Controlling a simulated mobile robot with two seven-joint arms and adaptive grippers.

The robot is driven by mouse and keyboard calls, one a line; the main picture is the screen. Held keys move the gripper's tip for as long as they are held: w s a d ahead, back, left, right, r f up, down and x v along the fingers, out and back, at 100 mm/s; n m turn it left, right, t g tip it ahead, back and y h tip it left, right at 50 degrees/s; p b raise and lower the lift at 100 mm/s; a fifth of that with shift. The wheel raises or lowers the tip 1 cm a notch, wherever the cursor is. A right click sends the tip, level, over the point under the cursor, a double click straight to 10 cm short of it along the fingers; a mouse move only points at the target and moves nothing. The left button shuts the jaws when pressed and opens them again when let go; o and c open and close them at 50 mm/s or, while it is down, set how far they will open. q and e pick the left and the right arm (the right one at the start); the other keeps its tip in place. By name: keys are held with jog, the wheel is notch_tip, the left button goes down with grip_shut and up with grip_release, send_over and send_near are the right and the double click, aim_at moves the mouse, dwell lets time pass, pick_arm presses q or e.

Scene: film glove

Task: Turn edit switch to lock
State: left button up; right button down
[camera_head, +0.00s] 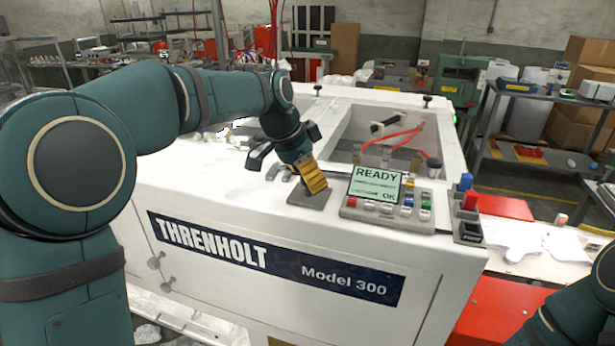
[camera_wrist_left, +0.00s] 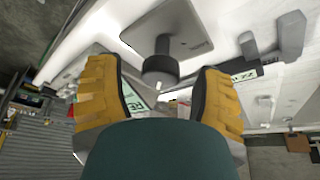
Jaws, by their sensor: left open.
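The edit switch appears to be the dark round knob (camera_wrist_left: 160,70) on a grey plate (camera_wrist_left: 178,28) in the left wrist view. In the head view the plate (camera_head: 312,200) lies on the white machine's top, left of the display, and my gripper hides the knob. My left gripper (camera_head: 312,182) is right above the plate. In the left wrist view its two yellow ribbed fingers (camera_wrist_left: 160,88) stand open, one on each side of the knob, with gaps visible. The knob's position marks cannot be read. Part of my right arm shows at the lower right; its gripper is out of view.
The white machine (camera_head: 200,200) has a READY display (camera_head: 375,184) with coloured buttons beside the plate. Grey levers (camera_head: 262,155) stand just left of my gripper. An open bay with red tubes (camera_head: 400,133) lies behind. A red-and-blue button block (camera_head: 469,200) is at the right corner.

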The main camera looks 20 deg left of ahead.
pick_arm(q)
grip_shut()
jog(key=shift+n, duration=0.3)
dwell(0.3)
jog(key=n+y, duration=0.1)
jog(key=n, duration=0.1)
jog(key=n+t+p, duration=0.1)
jog(key=n, duration=0.1)
jog(key=shift+s+d+n+y, duration=0.1)
jog(key=shift+n+y, duration=0.2)
jog(key=shift+y, duration=0.1)
jog(key=n+y+p, duration=0.1)
jog(key=n, duration=0.2)
jog(key=shift+n, duration=0.3)
jog(key=n+y, duration=0.2)
jog(key=n, duration=0.2)
jog(key=shift+d+f, duration=0.1)
jog(key=shift+f, duration=0.05)
jog(key=shift+n+g+y, duration=0.25)
jog(key=shift+n+y, duration=0.15)
jog(key=shift+n, duration=0.85)
jog(key=shift+n+g+y, duration=0.25)
jog(key=shift+n+y, duration=0.15)
jog(key=shift+n, duration=0.85)
